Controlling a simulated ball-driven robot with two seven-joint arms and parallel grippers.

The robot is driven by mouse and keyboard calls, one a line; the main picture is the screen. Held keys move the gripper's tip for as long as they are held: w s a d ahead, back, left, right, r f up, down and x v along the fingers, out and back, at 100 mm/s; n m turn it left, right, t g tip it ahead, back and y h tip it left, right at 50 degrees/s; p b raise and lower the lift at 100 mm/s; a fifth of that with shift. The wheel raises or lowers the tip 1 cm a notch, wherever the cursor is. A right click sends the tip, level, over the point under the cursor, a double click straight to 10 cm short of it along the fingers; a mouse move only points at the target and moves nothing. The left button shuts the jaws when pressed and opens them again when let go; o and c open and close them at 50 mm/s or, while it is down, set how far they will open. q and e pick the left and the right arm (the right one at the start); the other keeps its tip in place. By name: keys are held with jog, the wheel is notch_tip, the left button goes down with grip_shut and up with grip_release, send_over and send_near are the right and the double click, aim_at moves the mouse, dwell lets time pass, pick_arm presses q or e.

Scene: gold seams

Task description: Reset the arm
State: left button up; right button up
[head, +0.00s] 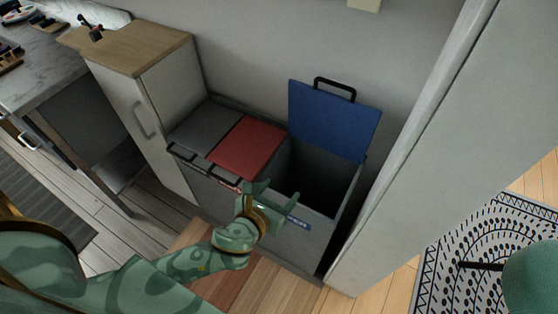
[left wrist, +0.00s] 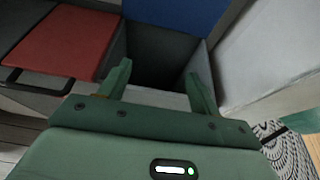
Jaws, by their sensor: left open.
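My left gripper (head: 268,199) is in front of the bin unit, over its front wall near the open compartment. In the left wrist view its two green fingers (left wrist: 160,88) are spread apart with nothing between them. The bin unit's blue lid (head: 334,122) stands raised, and the compartment under it (head: 318,182) is open and dark inside. I cannot see its bottom. The red lid (head: 246,146) beside it is shut. My right gripper does not show; a rounded green part at the right edge of the head view is probably mine.
A grey lid (head: 207,130) is shut at the left of the unit. A wooden-topped cabinet (head: 130,46) and a marble counter (head: 36,62) stand further left. A white panel (head: 415,145) rises close on the right. A patterned rug (head: 470,240) lies beyond it.

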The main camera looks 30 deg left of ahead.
pick_arm(q)
jog(key=s+a+f+n+g+p, duration=0.2)
jog(key=s+a+f+n+g, duration=0.2)
jog(key=s+f+n, duration=0.6)
jog(key=s+a+f+n+g+p, duration=0.2)
jog(key=s+a+f+n+g, duration=0.35)
jog(key=f+n, duration=0.8)
jog(key=s+d+f+n+g+p, duration=0.1)
jog(key=s+n, duration=0.3)
jog(key=s, duration=1.1)
jog(key=s+d+f+n+g+p, duration=0.1)
jog(key=s+f+n+g+p, duration=0.1)
jog(key=s, duration=1.3)
jog(key=n+g+p, duration=0.1)
jog(key=n+p, duration=0.1)
jog(key=n, duration=0.1)
jog(key=shift+s+d, duration=0.3)
jog(key=shift+s, duration=0.05)
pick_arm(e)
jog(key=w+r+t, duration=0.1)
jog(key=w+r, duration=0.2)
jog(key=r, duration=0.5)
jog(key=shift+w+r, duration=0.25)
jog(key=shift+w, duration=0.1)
pick_arm(q)
jog(key=shift+f, duration=0.1)
